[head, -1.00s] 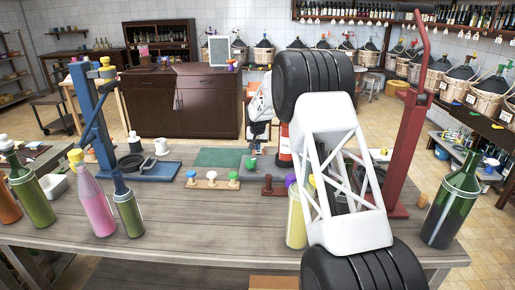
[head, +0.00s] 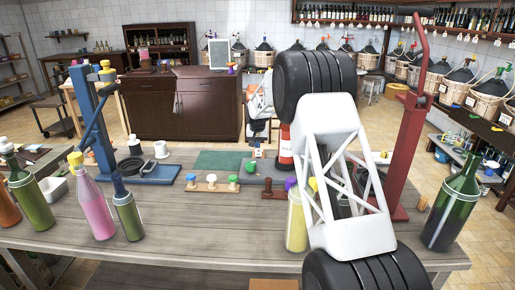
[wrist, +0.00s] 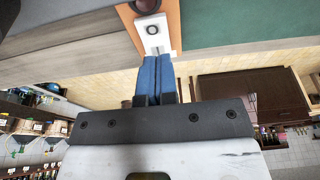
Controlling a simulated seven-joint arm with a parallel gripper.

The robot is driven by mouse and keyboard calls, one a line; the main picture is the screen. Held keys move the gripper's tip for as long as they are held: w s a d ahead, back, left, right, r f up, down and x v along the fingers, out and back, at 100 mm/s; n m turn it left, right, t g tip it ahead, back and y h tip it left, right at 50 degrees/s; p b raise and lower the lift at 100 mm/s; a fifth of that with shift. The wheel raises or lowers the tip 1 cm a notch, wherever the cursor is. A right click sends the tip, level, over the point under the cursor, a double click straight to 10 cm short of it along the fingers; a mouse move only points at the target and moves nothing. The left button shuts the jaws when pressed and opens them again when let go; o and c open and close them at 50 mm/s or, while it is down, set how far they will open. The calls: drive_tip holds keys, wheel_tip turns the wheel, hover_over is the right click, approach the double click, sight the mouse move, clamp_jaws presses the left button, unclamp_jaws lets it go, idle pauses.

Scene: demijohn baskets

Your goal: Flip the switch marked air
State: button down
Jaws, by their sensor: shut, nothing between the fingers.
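A small white plate (wrist: 155,35) with a dark ring on it sits on an orange-brown block in the wrist view. A dark round part (wrist: 146,5) is at its upper end. I take this for the switch, but no word "air" can be read. In the head view, a small white and orange item (head: 257,152) at the table's back edge may be the same thing. My gripper (wrist: 155,58) is shut and empty, its blue fingertips in line with the plate's lower end. Whether they touch cannot be told. In the head view my arm hides part of the area.
Colored stoppers on a wooden strip (head: 212,187), a green mat (head: 217,160) and a red lever stand (head: 405,140) are nearby. Bottles stand along the front left.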

drive_tip(key=s+v, duration=0.2)
drive_tip(key=v, duration=0.9)
drive_tip(key=shift+s, duration=0.1)
drive_tip(key=s+d+r, duration=0.5)
drive_tip(key=s+d, duration=0.1)
drive_tip(key=s, duration=0.6)
drive_tip(key=s+d+r, duration=0.5)
drive_tip(key=s, duration=0.7)
drive_tip(key=s+d+r, duration=0.5)
drive_tip(key=s+d, duration=0.1)
drive_tip(key=s, duration=0.5)
drive_tip(key=s+d+f, duration=0.2)
drive_tip(key=s+f, duration=0.1)
drive_tip(key=s, duration=0.9)
drive_tip(key=s+d+f, duration=0.2)
drive_tip(key=s, duration=1.1)
drive_tip(key=s+d+f, duration=0.2)
drive_tip(key=s+f, duration=0.1)
drive_tip(key=s, duration=0.9)
drive_tip(key=shift+s+d+f, duration=0.3)
drive_tip(key=shift+s+d, duration=0.1)
